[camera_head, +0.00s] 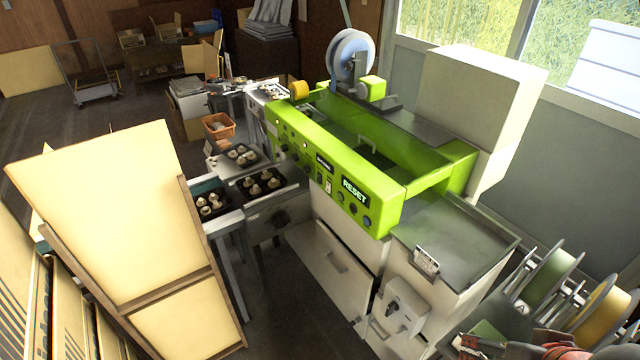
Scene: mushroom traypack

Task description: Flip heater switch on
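The lime-green packing machine (335,165) stands in the middle of the room. Its front control panel carries several knobs and buttons, a small dark label (324,162) and a larger black RESET label (355,191). A small pale switch (328,186) sits on the panel left of the RESET label. I cannot read which control is the heater switch, nor whether it is on or off.
Large cardboard sheets (115,220) stand at the left front. Spools (550,275) and partly cut-off reddish items fill the lower right.

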